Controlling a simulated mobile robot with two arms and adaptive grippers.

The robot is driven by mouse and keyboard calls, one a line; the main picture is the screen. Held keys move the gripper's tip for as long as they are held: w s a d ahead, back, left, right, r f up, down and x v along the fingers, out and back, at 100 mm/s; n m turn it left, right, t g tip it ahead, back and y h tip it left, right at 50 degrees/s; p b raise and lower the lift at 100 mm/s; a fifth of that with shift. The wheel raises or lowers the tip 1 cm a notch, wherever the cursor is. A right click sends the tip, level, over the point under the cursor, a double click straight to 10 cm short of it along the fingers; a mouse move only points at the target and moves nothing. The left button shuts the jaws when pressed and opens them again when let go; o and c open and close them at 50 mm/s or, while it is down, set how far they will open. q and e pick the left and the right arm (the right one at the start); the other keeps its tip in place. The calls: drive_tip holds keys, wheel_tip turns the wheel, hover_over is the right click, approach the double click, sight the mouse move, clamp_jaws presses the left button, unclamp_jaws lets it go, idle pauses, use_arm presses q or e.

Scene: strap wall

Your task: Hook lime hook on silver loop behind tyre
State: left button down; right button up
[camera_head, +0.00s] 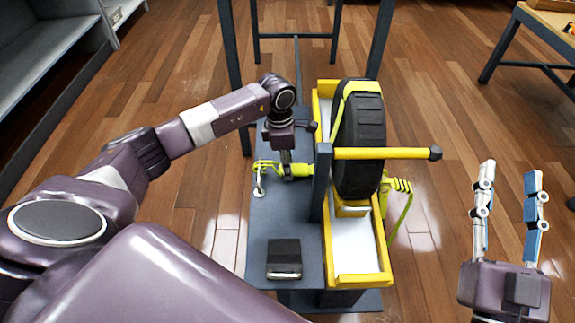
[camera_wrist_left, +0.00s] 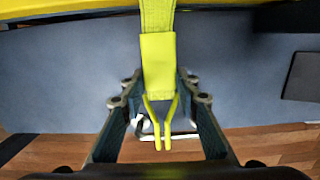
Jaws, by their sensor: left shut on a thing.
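The lime hook (camera_head: 265,166) is at the end of a lime strap, left of the black tyre (camera_head: 362,150). My left gripper (camera_head: 286,172) is shut on the hook's strap end, low over the dark platform. In the left wrist view the forked lime hook (camera_wrist_left: 160,122) points toward the bottom between my fingers (camera_wrist_left: 160,78). The silver loop (camera_head: 259,189) is at the platform's left edge, just below the hook. In the left wrist view the silver loop (camera_wrist_left: 178,137) lies behind the prongs; I cannot tell if they touch. My right gripper (camera_head: 508,185) is open and empty.
The tyre stands in a yellow tray (camera_head: 358,278), with a strap over it and a yellow bar (camera_head: 380,153) across. A dark block (camera_head: 284,258) sits on the platform (camera_head: 268,225). Another lime hook and strap (camera_head: 398,190) hang right of the tyre. Floor is clear around my right gripper.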

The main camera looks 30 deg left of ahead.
use_arm(q)
drive_tip(key=c, duration=1.4)
unclamp_jaws()
wheel_tip(320, 180, up, 12)
drive_tip(key=a, duration=0.1)
drive_tip(key=shift+s, duration=0.35)
